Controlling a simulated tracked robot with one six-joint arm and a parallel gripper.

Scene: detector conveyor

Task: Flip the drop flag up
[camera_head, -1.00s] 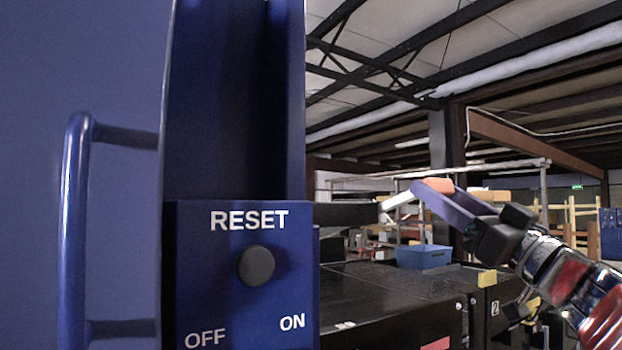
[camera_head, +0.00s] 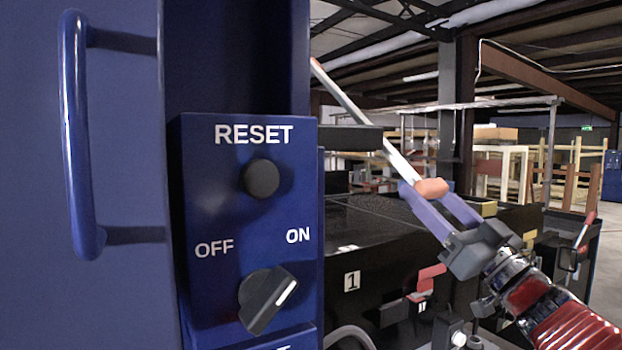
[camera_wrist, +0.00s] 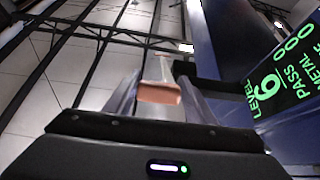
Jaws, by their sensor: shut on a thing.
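The drop flag is a white rod (camera_head: 370,125) with an orange end and a reddish tip. In the head view it slants from upper left down to my gripper (camera_head: 430,190). Its orange end (camera_head: 432,187) sits between the two bluish fingers, which are shut on it. In the wrist view the orange end (camera_wrist: 160,93) shows between the fingers, with the rod running away to a pinkish tip (camera_wrist: 185,47). The flag's mount is not clear in either view.
A blue control box (camera_head: 215,185) with a RESET button (camera_head: 261,179) and an OFF/ON knob (camera_head: 268,300) stands at left, beside a blue handle (camera_head: 75,140). A black machine (camera_head: 385,240) lies below the flag. A display (camera_wrist: 290,80) with green text is at right in the wrist view.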

